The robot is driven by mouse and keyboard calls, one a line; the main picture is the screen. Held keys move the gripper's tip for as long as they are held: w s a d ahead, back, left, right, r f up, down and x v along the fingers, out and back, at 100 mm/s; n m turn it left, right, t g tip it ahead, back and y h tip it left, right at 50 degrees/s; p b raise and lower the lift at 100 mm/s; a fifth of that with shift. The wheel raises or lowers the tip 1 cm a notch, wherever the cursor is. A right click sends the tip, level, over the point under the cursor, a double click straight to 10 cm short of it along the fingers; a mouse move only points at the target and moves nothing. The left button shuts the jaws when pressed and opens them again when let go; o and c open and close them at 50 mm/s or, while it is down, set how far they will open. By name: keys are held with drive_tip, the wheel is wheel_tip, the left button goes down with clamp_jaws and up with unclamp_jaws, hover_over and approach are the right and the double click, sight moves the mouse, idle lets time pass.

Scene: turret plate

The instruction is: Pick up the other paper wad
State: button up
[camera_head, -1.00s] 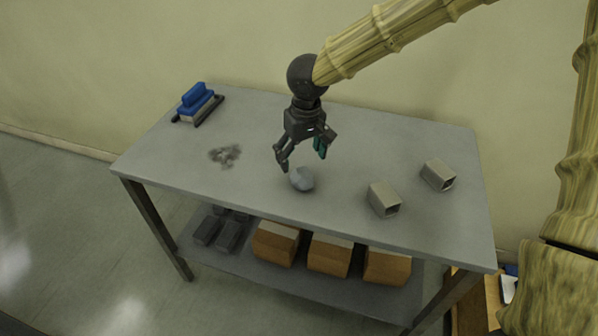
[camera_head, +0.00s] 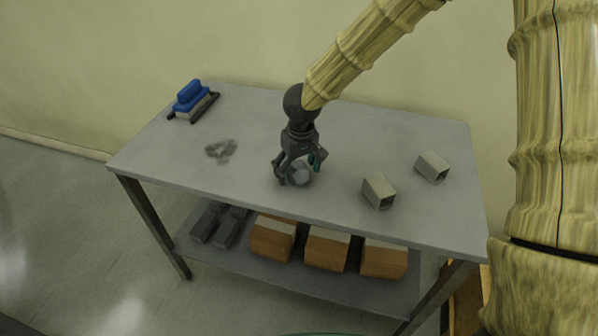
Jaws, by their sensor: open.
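A grey crumpled paper wad (camera_head: 300,174) sits on the grey table top (camera_head: 250,118), near the middle. My gripper (camera_head: 297,173) points down at it, with its fingers spread on either side of the wad. The jaws are open. The left finger is beside the wad's left edge and the right finger is at its upper right. I cannot tell whether either finger touches it.
Two hollow grey square tubes (camera_head: 379,191) (camera_head: 432,167) lie right of my gripper. Orange-brown boxes (camera_head: 327,249) and dark grey blocks (camera_head: 215,225) fill the lower shelf.

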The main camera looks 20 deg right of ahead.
drive_tip(key=shift+w+f, duration=0.1)
drive_tip(key=shift+f, duration=0.05)
drive_tip(key=c, duration=0.8)
drive_tip(key=shift+c, duration=0.2)
